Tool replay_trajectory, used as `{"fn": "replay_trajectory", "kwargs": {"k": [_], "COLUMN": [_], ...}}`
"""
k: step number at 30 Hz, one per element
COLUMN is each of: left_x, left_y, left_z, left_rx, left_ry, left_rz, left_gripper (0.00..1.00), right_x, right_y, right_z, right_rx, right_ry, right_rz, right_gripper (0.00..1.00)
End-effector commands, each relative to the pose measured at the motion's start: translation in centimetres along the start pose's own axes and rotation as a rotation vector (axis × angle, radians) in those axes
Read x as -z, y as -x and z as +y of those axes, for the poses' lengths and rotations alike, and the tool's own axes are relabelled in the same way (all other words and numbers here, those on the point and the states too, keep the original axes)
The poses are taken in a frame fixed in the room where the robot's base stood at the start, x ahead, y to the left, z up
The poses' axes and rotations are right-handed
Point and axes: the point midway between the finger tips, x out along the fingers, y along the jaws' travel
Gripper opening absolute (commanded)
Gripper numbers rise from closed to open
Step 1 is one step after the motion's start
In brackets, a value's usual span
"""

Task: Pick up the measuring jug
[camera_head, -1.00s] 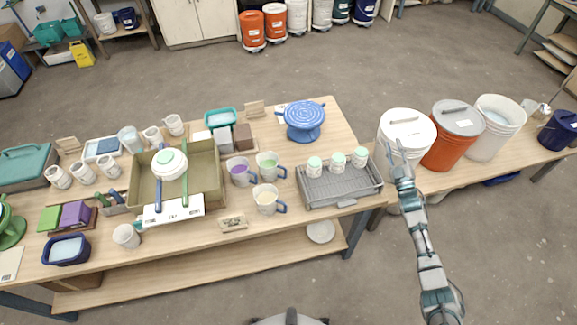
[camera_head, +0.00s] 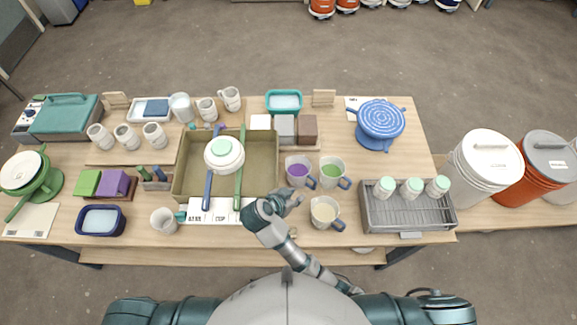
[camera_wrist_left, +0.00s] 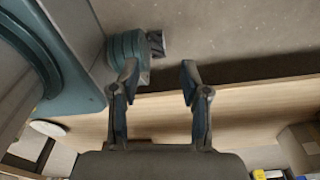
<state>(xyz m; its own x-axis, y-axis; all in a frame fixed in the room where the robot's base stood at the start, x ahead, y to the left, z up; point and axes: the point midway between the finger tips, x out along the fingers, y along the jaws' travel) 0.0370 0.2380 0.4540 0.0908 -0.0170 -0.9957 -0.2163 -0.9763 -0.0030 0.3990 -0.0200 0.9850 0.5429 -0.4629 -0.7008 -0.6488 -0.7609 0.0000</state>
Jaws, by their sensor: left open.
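Three grey-white jugs with blue handles stand on the table: a purple-filled jug (camera_head: 290,178), a green-filled jug (camera_head: 325,180) and a cream-filled jug (camera_head: 317,217). A translucent, jug-like vessel (camera_head: 181,108) stands at the back left. I cannot tell which one is the measuring jug. My right gripper (camera_head: 285,199) is over the table's front part, just left of the cream-filled jug and below the purple one. It holds nothing that I can see, and its finger gap is unclear. My left gripper (camera_wrist_left: 158,78) is open and empty in the left wrist view, near a wooden board edge.
A grey wire rack (camera_head: 420,217) with small green-topped jars stands right of the jugs. White (camera_head: 480,165) and orange buckets stand at far right.

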Motion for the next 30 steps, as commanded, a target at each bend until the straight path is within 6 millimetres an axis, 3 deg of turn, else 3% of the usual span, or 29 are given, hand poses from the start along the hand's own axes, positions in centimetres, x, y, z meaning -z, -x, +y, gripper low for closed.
{"fn": "replay_trajectory", "kwargs": {"k": [2,7,15,23,30], "left_x": [-0.3,-1.1,-1.1,-0.4,-0.5], "left_y": [0.0,0.0,-0.1,-0.2,-0.1], "left_z": [-0.5,-1.2,-1.0,0.1,-0.6], "left_rx": [0.006,0.014,0.012,-0.001,0.007], "left_ry": [0.000,0.001,0.003,0.005,0.001], "left_rz": [-0.004,-0.015,-0.015,-0.005,-0.006], "left_gripper": [0.46,0.46,0.46,0.46,0.46], "right_x": [-0.2,0.0,0.0,-0.1,0.3], "right_y": [-0.7,-4.7,-10.6,-12.6,-16.4], "right_z": [0.0,0.3,0.1,-0.3,-0.4], "right_rx": [0.000,-0.002,-0.002,-0.002,-0.003], "right_ry": [0.010,0.010,0.008,0.008,0.009], "right_rz": [-0.011,-0.011,-0.008,-0.007,-0.007], "right_gripper": [0.29,0.29,0.29,0.29,0.29]}}
